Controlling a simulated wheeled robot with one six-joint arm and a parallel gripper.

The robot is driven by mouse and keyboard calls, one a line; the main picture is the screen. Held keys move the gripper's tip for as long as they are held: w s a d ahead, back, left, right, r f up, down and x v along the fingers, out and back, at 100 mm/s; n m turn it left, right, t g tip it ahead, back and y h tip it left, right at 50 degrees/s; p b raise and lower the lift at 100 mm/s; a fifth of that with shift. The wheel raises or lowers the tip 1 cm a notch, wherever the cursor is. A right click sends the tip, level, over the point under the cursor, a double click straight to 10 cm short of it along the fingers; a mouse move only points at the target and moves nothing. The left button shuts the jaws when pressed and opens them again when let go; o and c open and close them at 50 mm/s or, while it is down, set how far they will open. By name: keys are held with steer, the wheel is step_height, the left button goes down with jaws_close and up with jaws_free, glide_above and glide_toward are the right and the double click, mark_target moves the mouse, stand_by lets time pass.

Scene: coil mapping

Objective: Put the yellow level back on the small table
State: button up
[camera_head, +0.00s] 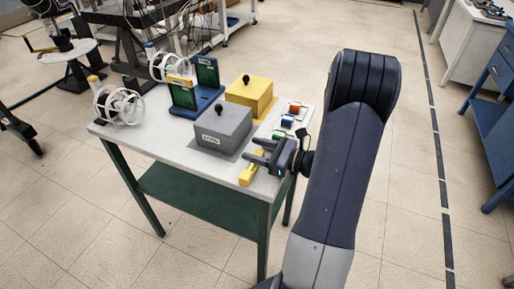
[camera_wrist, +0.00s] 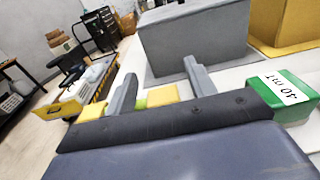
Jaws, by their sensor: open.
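The yellow level (camera_head: 248,174) lies flat on the white top of the small table (camera_head: 150,142), near its front right corner. My gripper (camera_head: 254,150) is open, just above and beside the level. Yellow parts of the level (camera_wrist: 165,94) show between the fingers and left of the left one, with a green part close to that finger. The left finger hides some of it. I cannot tell whether the fingers touch it.
A grey box (camera_head: 221,128) and a yellow box (camera_head: 250,95) stand close behind the gripper. Small colored blocks, one green (camera_wrist: 290,97), lie along the right edge. A blue stand (camera_head: 190,98) and white coils (camera_head: 120,106) are further left.

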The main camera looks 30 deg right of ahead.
steer(key=b+v, duration=0.1)
steer(key=v, duration=1.1)
steer(key=shift+r, duration=0.2)
steer(key=shift+w, duration=0.1)
steer(key=x, duration=1)
steer(key=shift+a+p, duration=0.1)
steer(key=shift+p, duration=0.3)
steer(key=shift+f+x, duration=0.2)
steer(key=shift+x, duration=0.7)
